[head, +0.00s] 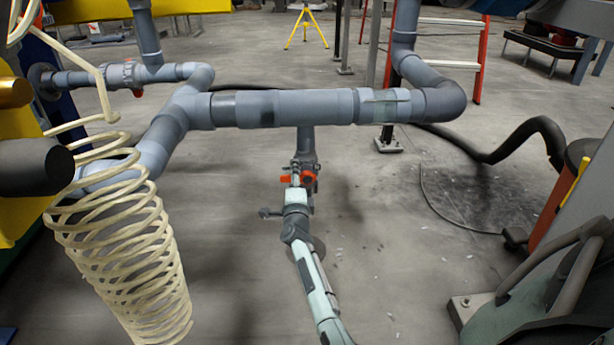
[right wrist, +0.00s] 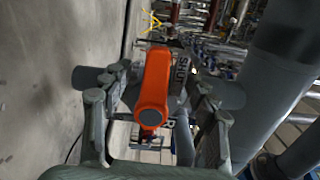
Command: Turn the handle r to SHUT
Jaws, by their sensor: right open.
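The orange handle r (head: 308,181) sits on a valve on the grey pipe that hangs below the horizontal pipe. In the right wrist view the handle (right wrist: 154,88) lies between my fingers, its rounded end toward the camera. Dark "SHUT" lettering (right wrist: 182,68) shows on the grey part just right of the handle. My right gripper (right wrist: 157,98) is open, with one finger on each side of the handle; I cannot tell whether either finger touches it. In the head view my right gripper (head: 300,179) is at the handle and partly covers it. My left gripper is not in view.
A thick horizontal grey pipe (head: 285,107) runs above the valve. A cream coiled hose (head: 125,250) hangs at the left. Another valve with a small orange part (head: 137,92) is at the upper left. Dark machinery (head: 560,270) stands at the right. The floor around is mostly clear.

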